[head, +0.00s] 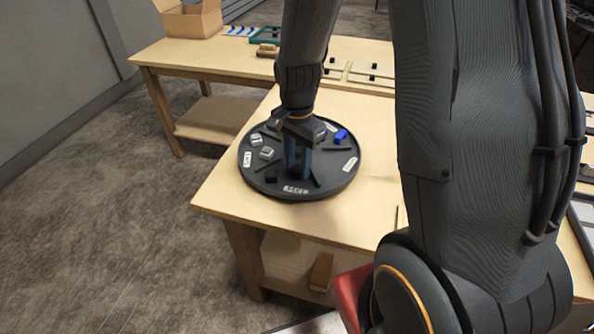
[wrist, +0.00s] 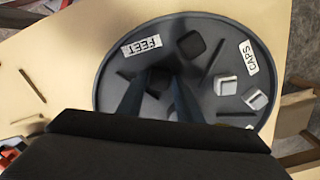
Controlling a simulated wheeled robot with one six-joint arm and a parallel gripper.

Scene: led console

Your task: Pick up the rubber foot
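The rubber feet are small black blocks on the round dark tray (head: 332,187) near the FEET label (wrist: 141,46). One foot (wrist: 191,44) lies clear of my gripper; in the head view it shows (head: 271,176) left of the fingers. Another foot (wrist: 158,83) appears between my two fingertips in the wrist view; in the head view the fingers hide it. My gripper (head: 298,171) points down over the tray with its fingers apart, one on each side of that foot. I cannot see the fingers touching it.
Thin dark dividers (wrist: 208,68) stand on the tray. Grey-white caps (wrist: 226,86) lie near the CAPS label (wrist: 247,58), and a blue part (head: 341,134) lies at the tray's far right. A cardboard box (head: 190,18) stands on the back table.

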